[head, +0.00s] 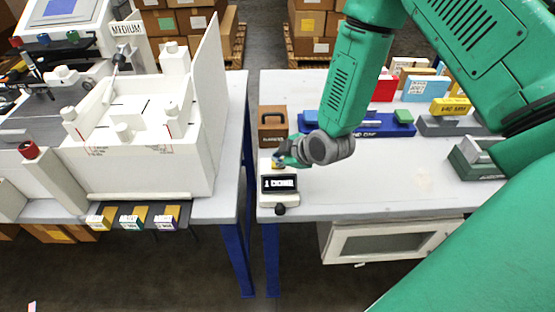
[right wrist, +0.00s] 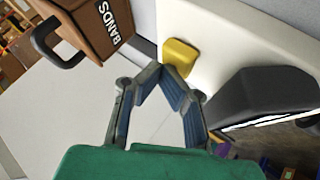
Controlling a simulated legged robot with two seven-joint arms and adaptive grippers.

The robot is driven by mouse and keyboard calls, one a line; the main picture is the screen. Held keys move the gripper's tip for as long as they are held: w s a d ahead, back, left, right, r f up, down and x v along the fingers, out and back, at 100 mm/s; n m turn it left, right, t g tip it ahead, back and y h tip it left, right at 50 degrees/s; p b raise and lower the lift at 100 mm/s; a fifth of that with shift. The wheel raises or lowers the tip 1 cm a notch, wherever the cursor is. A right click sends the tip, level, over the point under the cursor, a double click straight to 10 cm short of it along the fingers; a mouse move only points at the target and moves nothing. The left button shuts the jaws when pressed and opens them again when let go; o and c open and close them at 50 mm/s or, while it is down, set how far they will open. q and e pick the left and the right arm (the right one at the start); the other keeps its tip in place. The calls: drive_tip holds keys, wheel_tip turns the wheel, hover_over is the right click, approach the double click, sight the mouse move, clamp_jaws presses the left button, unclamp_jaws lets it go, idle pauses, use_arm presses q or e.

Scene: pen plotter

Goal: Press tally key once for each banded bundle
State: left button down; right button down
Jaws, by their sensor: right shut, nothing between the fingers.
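The tally counter (head: 279,199) is a small white box at the near left corner of the right table. Its dark display seems to read "1 DONE". Its yellow key shows in the right wrist view (right wrist: 181,57), just beyond the fingertips. My right gripper (head: 283,160) is shut and empty, its tips at the key; I cannot tell whether they touch it. The fingers also show in the right wrist view (right wrist: 163,76). Three small labelled pieces (head: 133,218) sit at the left table's front edge; bands on them are too small to tell. My left gripper is not in view.
A brown box marked BANDS (head: 272,123) stands behind the counter. A blue tray (head: 385,129) and coloured blocks, including a red one (head: 384,88), lie behind my right arm. A gap separates the tables.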

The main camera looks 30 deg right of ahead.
drive_tip(key=shift+r, duration=0.1)
drive_tip(key=shift+r+p, duration=0.85)
drive_tip(key=shift+r, duration=0.1)
wheel_tip(320, 180, up, 5)
drive_tip(key=p, duration=0.4)
idle(1.7)
